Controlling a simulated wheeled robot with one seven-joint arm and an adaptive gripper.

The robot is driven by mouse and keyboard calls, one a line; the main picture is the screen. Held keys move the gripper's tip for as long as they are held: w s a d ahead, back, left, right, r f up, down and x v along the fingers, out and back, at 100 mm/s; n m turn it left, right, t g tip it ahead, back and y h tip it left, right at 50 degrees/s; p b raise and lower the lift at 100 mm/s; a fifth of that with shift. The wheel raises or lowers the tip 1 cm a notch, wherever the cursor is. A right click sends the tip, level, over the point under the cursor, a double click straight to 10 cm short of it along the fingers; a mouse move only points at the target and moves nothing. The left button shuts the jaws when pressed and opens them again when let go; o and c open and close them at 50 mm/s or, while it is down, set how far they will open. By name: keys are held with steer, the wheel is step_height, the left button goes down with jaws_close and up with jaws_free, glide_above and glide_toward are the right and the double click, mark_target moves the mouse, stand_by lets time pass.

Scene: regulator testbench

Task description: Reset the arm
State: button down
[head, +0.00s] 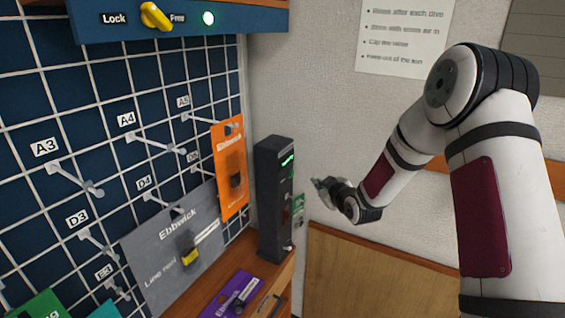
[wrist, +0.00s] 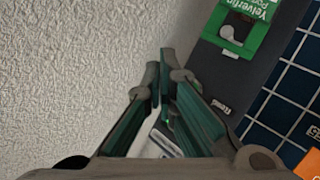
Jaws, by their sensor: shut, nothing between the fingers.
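My arm (head: 470,150) reaches in from the right in the head view, bent at a high elbow and sloping down to the left. My gripper (head: 320,187) is small there, just right of a tall dark box, in front of the pale wall. In the wrist view my gripper (wrist: 164,88) is shut, with its green-padded fingers together and nothing held between them. The dark box (head: 270,195) has a lit green mark near its top. A green card (wrist: 235,30) shows on it in the wrist view, and a small green card (head: 298,208) beside it in the head view.
A blue grid board (head: 60,130) with labelled hooks fills the left. An orange package (head: 229,165) and a grey package (head: 165,240) hang there. A yellow knob (head: 155,16) sits above, between Lock and Free. A purple package (head: 225,300) lies on the wooden shelf.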

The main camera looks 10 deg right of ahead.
steer(key=s+r+m+g+h, duration=0.3)
steer(key=s+r+g, duration=0.2)
steer(key=s+r, duration=1.35)
steer(key=s+a+r+m+g, duration=0.1)
steer(key=s+m+g, duration=0.2)
steer(key=s, duration=2.4)
steer(key=shift+s+a+r+m+g, duration=0.15)
steer(key=shift+s+a+m+g, duration=0.15)
steer(key=shift+m, duration=0.5)
steer(key=shift+w, duration=0.2)
